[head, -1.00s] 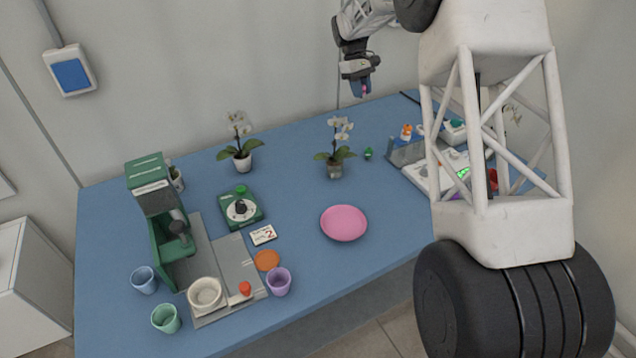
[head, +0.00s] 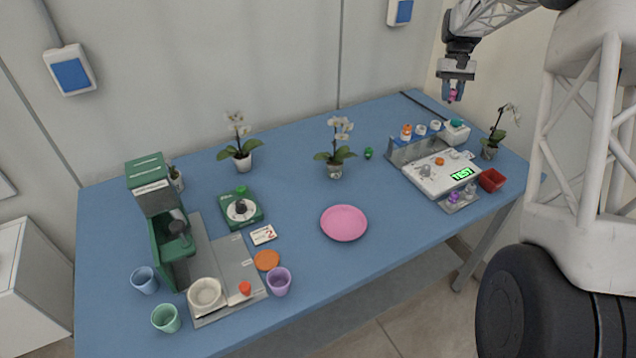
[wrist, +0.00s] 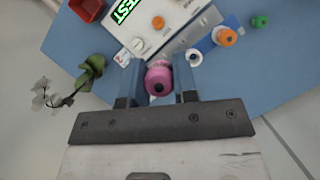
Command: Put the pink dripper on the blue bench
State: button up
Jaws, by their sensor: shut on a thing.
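The pink dripper (wrist: 158,80) is between the two fingers of my gripper (wrist: 157,90) in the wrist view, and the fingers are shut on it. In the head view my gripper (head: 453,92) hangs above the far right part of the bench, and a small bit of the pink dripper (head: 452,97) shows between the fingertips. The blue bench (head: 300,190) lies below, and the dripper is clear of its top.
A white device with a green "TEST" display (head: 435,175), a rack with several small bottles (head: 405,150), a red tray (head: 492,180) and an orchid (head: 492,145) crowd the right end. A pink plate (head: 344,223) lies mid-bench. The bench around the plate has free room.

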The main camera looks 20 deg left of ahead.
jog(key=s+d+m, duration=0.1)
jog(key=d+m, duration=0.1)
jog(key=d, duration=0.3)
jog(key=s+a+f+n+t+h, duration=0.1)
jog(key=a+f+n, duration=0.3)
jog(key=a, duration=0.9)
jog(key=s+a+f+n+t+h, duration=0.1)
jog(key=a+f+n, duration=0.3)
jog(key=a, duration=0.9)
jog(key=s+a+f+n+t+h, duration=0.1)
jog(key=a+f+n, duration=0.3)
jog(key=a+n, duration=0.5)
jog(key=s+a+t, duration=0.1)
jog(key=a, duration=0.4)
jog(key=shift+n+h, duration=0.3)
jog(key=shift+h, duration=0.1)
jog(key=shift+a, duration=0.1)
jog(key=shift+f, duration=3.1)
jog(key=shift+f, duration=1.85)
jog(key=shift+f, duration=0.1)
jog(key=o, duration=1)
jog(key=shift+c, duration=0.2)
